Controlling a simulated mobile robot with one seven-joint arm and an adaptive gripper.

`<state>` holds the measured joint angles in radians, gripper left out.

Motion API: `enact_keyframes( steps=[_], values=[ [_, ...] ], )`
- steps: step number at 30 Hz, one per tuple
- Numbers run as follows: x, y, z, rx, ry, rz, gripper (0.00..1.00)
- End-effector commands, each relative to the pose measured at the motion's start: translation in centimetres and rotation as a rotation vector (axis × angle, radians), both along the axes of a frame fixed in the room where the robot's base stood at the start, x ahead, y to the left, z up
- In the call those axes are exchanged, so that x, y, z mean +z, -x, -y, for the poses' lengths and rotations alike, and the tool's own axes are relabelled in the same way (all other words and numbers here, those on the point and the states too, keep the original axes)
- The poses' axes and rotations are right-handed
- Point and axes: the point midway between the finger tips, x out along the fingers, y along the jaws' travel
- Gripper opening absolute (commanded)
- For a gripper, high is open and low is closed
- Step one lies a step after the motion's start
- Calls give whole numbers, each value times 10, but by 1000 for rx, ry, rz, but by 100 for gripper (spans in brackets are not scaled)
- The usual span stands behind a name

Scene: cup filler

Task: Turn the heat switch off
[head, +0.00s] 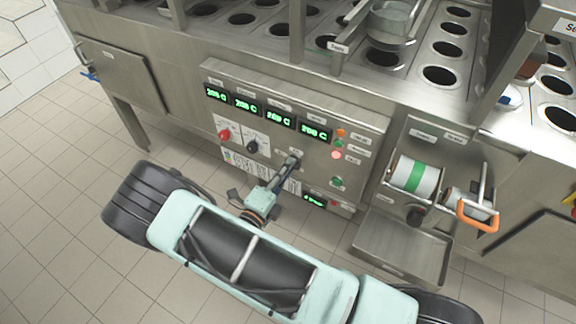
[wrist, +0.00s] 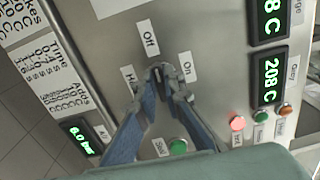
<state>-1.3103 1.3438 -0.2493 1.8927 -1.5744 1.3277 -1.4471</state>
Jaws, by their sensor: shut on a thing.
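The heat switch (wrist: 157,71) is a dark knob on the steel control panel (head: 352,124). In the wrist view it has an "Off" label above it, an "On" label to its right, and a partly hidden label starting with "H" to its left. My gripper (wrist: 163,86) is shut on the knob, with one blue-grey finger on either side. I cannot tell exactly which label the knob points at. In the head view my gripper (head: 293,161) reaches the lower middle of the panel, and its fingers largely hide the switch.
Green temperature displays (head: 265,116) line the panel's top. A red knob (head: 224,134) and a black knob (head: 252,147) sit left of my gripper. A red lamp (head: 336,155) is lit at right. A film roll (head: 413,177) and orange handle (head: 478,215) stand further right.

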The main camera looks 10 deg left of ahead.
Motion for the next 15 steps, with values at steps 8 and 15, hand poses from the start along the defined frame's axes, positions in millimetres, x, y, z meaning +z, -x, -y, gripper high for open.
enact_keyframes(
  steps=[8, 15],
  values=[
    [-1, 1, 0, 0, 48, -19, 0],
    [-1, 1, 0, 0, 52, -20, 0]
  ],
)
